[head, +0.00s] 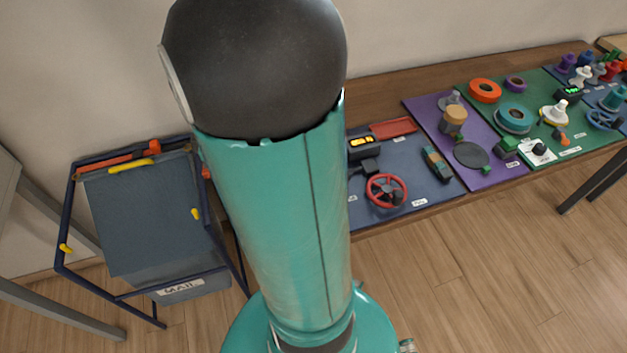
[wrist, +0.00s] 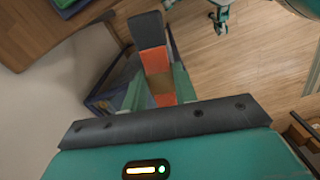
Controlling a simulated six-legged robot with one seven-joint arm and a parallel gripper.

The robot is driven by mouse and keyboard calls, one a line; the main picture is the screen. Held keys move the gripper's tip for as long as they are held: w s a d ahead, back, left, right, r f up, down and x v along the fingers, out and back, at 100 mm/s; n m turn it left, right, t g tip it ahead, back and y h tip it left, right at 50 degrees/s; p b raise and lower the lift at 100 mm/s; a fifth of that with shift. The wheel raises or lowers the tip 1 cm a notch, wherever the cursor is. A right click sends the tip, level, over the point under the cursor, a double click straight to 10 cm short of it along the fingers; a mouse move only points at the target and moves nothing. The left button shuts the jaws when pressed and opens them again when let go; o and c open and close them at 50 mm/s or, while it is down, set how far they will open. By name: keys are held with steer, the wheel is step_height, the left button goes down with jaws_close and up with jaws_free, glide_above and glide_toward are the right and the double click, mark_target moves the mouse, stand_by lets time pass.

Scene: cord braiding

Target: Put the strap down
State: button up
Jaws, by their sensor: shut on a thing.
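The strap (wrist: 152,58) shows in the wrist view as a flat strip with a dark grey end, an orange stretch and a tan band. My gripper (wrist: 158,92) is shut on it, with one teal finger on each side of the tan and orange part. The grey end sticks out beyond the fingertips. The strap is above a dark blue frame in the wrist view; I cannot tell if it touches anything. In the head view my own arm fills the middle, and I cannot make out the gripper or the held strap there.
A blue-framed cart (head: 73,212) with a grey bin and a "MAIL" label stands at left. A long wooden table (head: 375,88) runs along the wall with blue, purple and green mats. A red steering wheel (head: 386,190) and several parts lie on them. Floor in front is open.

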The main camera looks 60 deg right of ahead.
steer(key=s+d+r+n, duration=0.2)
steer(key=s, duration=0.7)
steer(key=s+d+f, duration=0.2)
steer(key=d+f, duration=0.1)
steer(key=d, duration=0.1)
steer(key=s+d+f, duration=0.3)
steer(key=d, duration=0.1)
steer(key=s+d+f, duration=0.2)
steer(key=d+f, duration=0.1)
steer(key=shift+s+d+f, duration=0.15)
steer(key=shift+s+d, duration=0.05)
steer(key=shift+d, duration=0.2)
steer(key=shift+d+f, duration=0.1)
steer(key=shift+f, duration=0.1)
steer(key=shift+s+d+f, duration=0.15)
steer(key=shift+f, duration=1.55)
steer(key=o, duration=1.1)
steer(key=shift+f, duration=0.15)
steer(key=shift+c, duration=0.2)
